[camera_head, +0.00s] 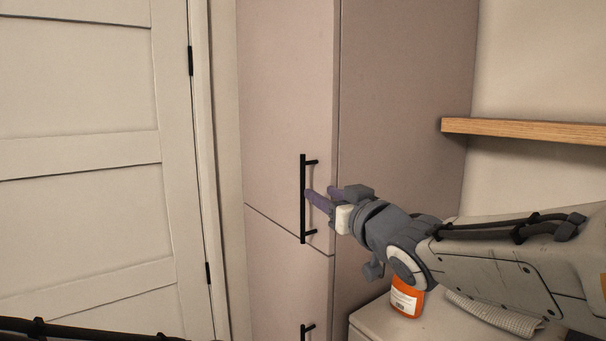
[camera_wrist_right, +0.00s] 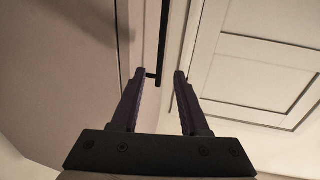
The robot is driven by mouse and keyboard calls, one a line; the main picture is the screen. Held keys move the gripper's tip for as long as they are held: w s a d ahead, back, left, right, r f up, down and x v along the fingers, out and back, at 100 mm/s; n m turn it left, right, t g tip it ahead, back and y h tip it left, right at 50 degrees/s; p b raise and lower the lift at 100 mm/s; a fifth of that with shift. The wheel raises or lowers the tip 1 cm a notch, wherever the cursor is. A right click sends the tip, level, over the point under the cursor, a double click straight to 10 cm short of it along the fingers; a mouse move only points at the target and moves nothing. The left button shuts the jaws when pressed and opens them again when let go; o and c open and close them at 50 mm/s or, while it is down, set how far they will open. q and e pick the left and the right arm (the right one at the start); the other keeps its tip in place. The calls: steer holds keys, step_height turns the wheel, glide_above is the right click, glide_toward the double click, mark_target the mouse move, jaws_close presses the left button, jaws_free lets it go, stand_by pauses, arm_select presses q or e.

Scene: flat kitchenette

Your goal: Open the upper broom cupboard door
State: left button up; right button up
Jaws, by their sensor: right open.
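The upper broom cupboard door (camera_head: 285,90) is pinkish-beige and looks closed. Its black vertical bar handle (camera_head: 303,172) is near the door's right edge, low on the door. My right gripper (camera_head: 320,194) comes in from the right with its purple fingers at the handle's mid-height. In the right wrist view the gripper (camera_wrist_right: 160,74) is open, and the handle (camera_wrist_right: 164,40) runs down into the gap between the fingertips. I cannot tell whether a finger touches the bar. My left gripper is not in view.
The lower cupboard door (camera_head: 275,285) has its own black handle (camera_head: 303,331). A white panelled door (camera_head: 85,200) stands at the left. A wooden shelf (camera_head: 530,131) juts out at the right.

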mark_target(304, 184)
steer(key=p+x, duration=0.3)
steer(key=x, duration=0.5)
steer(key=shift+w+a, duration=0.1)
steer(key=shift+w, duration=0.1)
steer(key=shift+w+a+f+p, duration=0.2)
steer(key=shift+w+a+p, duration=0.1)
steer(key=shift+w, duration=0.25)
jaws_close()
stand_by(0.6)
